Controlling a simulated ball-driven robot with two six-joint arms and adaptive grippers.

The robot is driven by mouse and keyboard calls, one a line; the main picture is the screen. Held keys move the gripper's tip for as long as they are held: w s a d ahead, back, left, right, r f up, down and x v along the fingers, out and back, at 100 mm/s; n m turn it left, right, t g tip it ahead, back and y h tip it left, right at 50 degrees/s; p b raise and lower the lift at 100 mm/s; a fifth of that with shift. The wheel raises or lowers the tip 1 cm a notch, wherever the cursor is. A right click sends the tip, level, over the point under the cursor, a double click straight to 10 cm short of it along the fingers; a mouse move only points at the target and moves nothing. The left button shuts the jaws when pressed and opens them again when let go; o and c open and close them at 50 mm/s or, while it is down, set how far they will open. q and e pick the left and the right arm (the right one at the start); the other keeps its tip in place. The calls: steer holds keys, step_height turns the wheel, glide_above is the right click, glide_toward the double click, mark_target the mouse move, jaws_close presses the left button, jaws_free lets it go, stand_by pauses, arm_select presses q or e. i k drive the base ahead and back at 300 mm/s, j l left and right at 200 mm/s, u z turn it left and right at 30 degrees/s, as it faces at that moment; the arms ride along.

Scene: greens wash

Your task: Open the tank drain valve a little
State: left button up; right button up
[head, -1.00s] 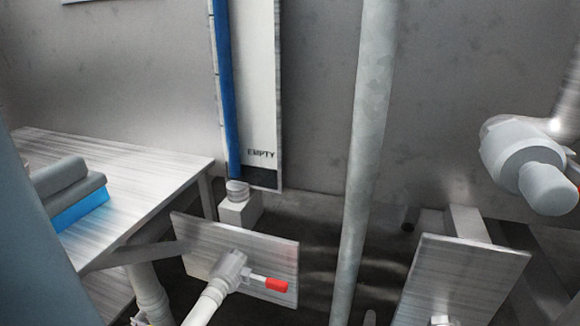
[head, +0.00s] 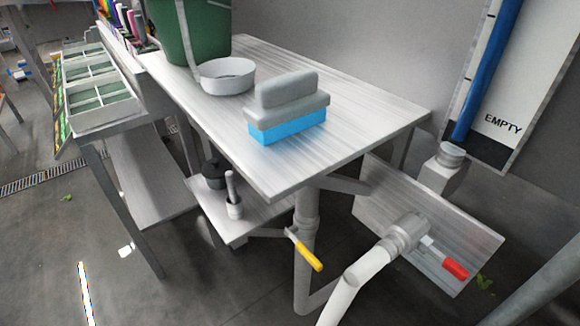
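A valve with a red lever handle (head: 455,269) sits on a white pipe (head: 352,285) in front of a grey metal plate (head: 375,205) at the lower right. The lever points right and slightly down, roughly in line with the valve body. A second valve with a yellow lever handle (head: 309,256) is on the upright pipe (head: 306,212) under the table, its lever slanting down to the right. No label shows which one is the tank drain valve. Neither of my grippers is in view.
A metal table (head: 390,113) carries a blue-and-grey brush-like block (head: 288,128), a white bowl (head: 227,76) and a green bucket (head: 192,30). A gauge board marked EMPTY (head: 503,125) is at the right. Divided trays (head: 97,100) stand at left; floor is open lower left.

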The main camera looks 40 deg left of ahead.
mark_target(311, 259)
steer(key=u, duration=1)
